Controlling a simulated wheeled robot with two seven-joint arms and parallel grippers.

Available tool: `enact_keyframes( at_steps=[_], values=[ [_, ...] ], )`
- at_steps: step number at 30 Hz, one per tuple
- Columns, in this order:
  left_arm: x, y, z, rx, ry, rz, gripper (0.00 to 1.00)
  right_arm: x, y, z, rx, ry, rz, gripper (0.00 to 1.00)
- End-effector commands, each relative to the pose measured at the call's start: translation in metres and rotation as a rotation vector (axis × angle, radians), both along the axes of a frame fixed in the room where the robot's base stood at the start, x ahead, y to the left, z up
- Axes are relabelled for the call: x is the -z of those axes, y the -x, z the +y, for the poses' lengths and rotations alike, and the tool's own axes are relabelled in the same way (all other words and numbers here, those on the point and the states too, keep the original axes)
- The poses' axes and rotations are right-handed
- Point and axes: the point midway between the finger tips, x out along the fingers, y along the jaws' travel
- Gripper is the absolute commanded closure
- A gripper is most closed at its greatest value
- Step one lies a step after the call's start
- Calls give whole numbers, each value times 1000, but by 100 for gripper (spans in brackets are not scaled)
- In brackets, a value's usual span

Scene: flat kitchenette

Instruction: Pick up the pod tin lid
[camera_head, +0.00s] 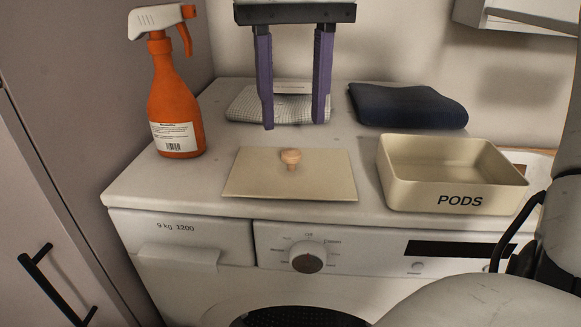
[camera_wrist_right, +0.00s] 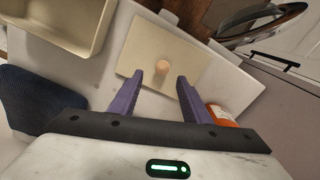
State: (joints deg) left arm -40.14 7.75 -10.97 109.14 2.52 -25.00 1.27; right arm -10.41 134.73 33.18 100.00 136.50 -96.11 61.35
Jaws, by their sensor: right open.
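The pod tin lid (camera_head: 254,184) is a flat cream panel with a small wooden knob (camera_head: 290,157) at its middle. It lies on the white washing machine top, left of the open cream tin marked PODS (camera_head: 432,187). My right gripper (camera_head: 294,122) points down above and behind the lid, its two purple fingers apart with nothing between them. In the right wrist view the lid (camera_wrist_right: 140,58) lies beyond the open fingertips, with the knob (camera_wrist_right: 163,66) roughly in line with the gap between them. My left gripper is not in view.
An orange spray bottle (camera_head: 174,103) stands at the back left of the machine top. A folded dark blue cloth (camera_head: 408,105) and a checked light cloth (camera_head: 244,104) lie at the back. The top in front of the lid is a narrow clear strip.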

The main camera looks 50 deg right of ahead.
Motion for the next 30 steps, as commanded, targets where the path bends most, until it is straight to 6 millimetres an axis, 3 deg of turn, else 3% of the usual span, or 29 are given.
enact_keyframes(
  at_steps=[12,20,28,30],
  values=[
    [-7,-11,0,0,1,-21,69,50,6,6,-1,-1,3,57],
    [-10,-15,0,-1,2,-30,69,53,6,6,0,-1,1,57],
    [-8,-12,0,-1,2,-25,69,53,6,6,0,-1,1,100],
    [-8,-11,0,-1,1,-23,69,53,6,6,0,-1,1,100]
  ],
)
